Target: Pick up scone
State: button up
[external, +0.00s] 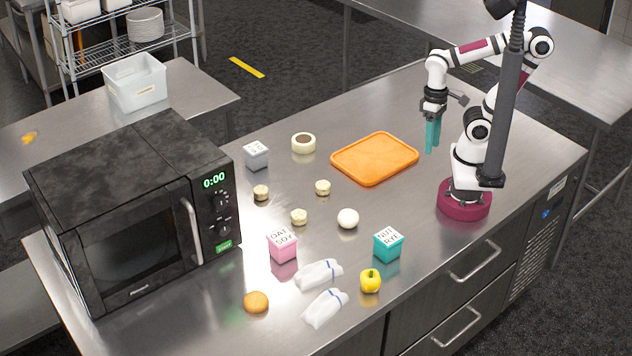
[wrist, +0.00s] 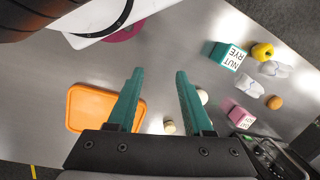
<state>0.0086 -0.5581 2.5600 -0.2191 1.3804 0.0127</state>
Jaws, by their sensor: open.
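Three small pale, scone-like rounds stand on the steel counter in the external view: one scone (external: 322,187) left of the orange tray, a second scone (external: 261,192) nearer the microwave, and a third scone (external: 299,216) nearer the front. One small pale round (wrist: 170,127) shows in the wrist view beside the right finger; I cannot tell which it is. My gripper (external: 432,151) has teal fingers pointing down, above the counter right of the tray. In the wrist view my gripper (wrist: 159,73) is open, with only bare counter between its fingertips.
The orange tray (external: 375,158) lies empty between my gripper and the scones. Around them are a white ball (external: 348,218), pink box (external: 282,245), teal box (external: 388,245), yellow pepper (external: 371,281), brown bun (external: 256,302), white cloths (external: 318,275), and grey box (external: 256,155). A microwave (external: 135,255) stands left.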

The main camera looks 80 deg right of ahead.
jog(key=o, duration=0.7)
jog(key=n+h, duration=0.2)
jog(key=n, duration=2.5)
send_over(323, 181)
notch_tip(323, 181, down, 4)
jog(key=f, duration=0.1)
jog(key=shift+n, duration=0.6)
notch_tip(323, 181, down, 16)
jog(key=shift+r, duration=0.1)
